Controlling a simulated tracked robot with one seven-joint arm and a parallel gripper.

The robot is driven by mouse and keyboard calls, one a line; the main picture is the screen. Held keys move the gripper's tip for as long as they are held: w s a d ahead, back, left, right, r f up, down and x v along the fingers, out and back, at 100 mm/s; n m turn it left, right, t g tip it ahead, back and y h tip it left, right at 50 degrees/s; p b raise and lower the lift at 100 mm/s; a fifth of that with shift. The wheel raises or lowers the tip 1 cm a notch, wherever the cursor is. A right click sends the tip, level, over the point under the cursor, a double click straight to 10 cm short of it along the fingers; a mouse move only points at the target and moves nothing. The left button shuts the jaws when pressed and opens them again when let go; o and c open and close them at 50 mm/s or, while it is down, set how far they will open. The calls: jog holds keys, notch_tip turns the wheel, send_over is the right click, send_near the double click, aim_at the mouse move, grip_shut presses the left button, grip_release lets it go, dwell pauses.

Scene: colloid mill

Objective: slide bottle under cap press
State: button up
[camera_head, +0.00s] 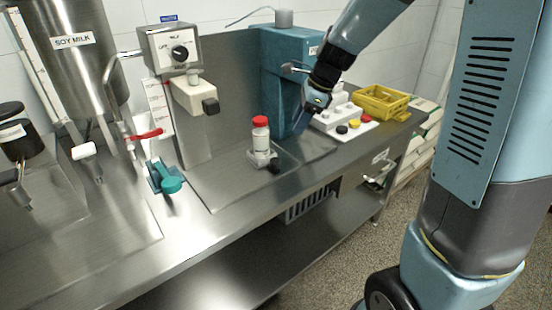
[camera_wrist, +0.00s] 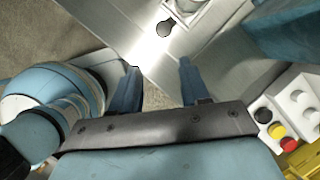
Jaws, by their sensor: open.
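A bottle with a red cap (camera_head: 260,124) stands upright on a small grey carriage with a black knob (camera_head: 273,166) on the steel counter. The knob also shows at the top of the wrist view (camera_wrist: 165,28); the bottle is not clearly visible there. A teal machine (camera_head: 284,92) with a lever, which looks like the cap press, stands behind and right of the bottle. My gripper (camera_head: 311,117) is open and empty in front of the teal machine's right side, up and right of the bottle. Its two fingers (camera_wrist: 159,82) are spread apart in the wrist view.
A white tray with black, yellow and red caps (camera_head: 345,122) and a yellow crate (camera_head: 382,102) sit right of my gripper. A mill control box with a dial (camera_head: 172,48) stands left of the bottle.

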aim_at(276, 161)
jog(key=shift+m, duration=0.7)
jog(key=x, duration=1)
jog(key=w+x, duration=0.1)
jog(key=x, duration=0.4)
jog(key=shift+a+f, duration=0.2)
jog(key=shift+a, duration=0.2)
jog(key=shift+c, duration=0.2)
grip_shut()
